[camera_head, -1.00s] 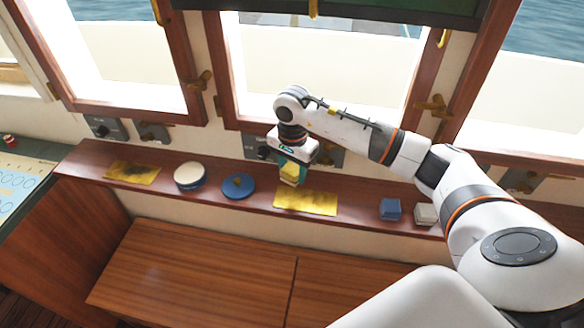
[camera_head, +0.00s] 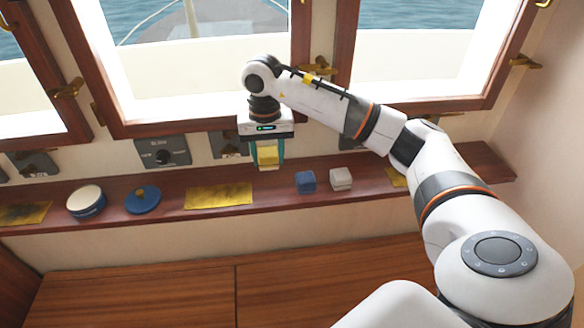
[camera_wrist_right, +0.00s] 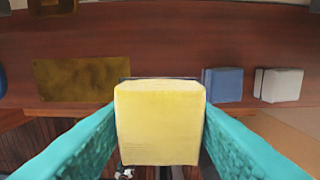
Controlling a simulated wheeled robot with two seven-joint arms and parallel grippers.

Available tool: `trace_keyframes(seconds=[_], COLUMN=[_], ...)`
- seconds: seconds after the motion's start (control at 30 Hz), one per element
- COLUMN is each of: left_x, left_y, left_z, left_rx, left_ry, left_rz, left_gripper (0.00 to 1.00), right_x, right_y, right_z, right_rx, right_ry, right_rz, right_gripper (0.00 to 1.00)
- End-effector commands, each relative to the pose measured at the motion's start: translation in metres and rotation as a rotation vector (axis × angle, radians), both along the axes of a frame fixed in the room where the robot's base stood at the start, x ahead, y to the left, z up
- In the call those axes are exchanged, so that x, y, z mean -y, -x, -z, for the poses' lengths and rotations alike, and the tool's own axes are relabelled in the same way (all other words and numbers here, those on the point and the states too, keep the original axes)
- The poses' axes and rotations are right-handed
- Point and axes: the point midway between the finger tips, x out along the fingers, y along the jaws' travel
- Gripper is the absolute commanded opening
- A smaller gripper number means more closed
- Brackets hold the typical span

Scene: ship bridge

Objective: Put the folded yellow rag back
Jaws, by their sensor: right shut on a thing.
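My right gripper (camera_head: 267,160) is shut on the folded yellow rag (camera_head: 268,154), a pale yellow block between its teal fingers. In the right wrist view the rag (camera_wrist_right: 160,120) fills the middle, with a finger on each side. A whitish folded block (camera_head: 341,178) sits right of the blue one. My left gripper is out of view.
A yellow piece (camera_head: 397,177) is partly hidden by my arm. Bare shelf lies at far right.

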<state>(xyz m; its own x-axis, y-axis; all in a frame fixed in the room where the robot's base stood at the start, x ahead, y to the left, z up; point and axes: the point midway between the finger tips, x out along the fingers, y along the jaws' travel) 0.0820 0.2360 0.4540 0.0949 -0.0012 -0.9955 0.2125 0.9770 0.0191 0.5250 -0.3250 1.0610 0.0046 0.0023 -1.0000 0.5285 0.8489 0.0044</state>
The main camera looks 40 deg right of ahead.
Motion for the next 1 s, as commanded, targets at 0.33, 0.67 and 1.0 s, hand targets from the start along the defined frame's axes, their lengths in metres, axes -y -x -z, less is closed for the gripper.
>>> trace_keyframes(seconds=[0.33,0.67,1.0], left_x=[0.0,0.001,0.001], left_y=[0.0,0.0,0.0], left_z=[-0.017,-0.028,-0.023], left_rx=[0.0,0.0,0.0], left_ry=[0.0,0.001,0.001], left_rz=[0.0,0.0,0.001], left_gripper=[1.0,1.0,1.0], right_x=[0.0,-0.001,0.0], right_y=[0.001,0.001,0.0], right_z=[0.053,0.089,0.096], right_rx=[-0.004,-0.005,-0.001], right_ry=[-0.001,-0.001,0.0], right_rz=[-0.009,-0.007,-0.007], right_gripper=[0.24,0.24,0.24])
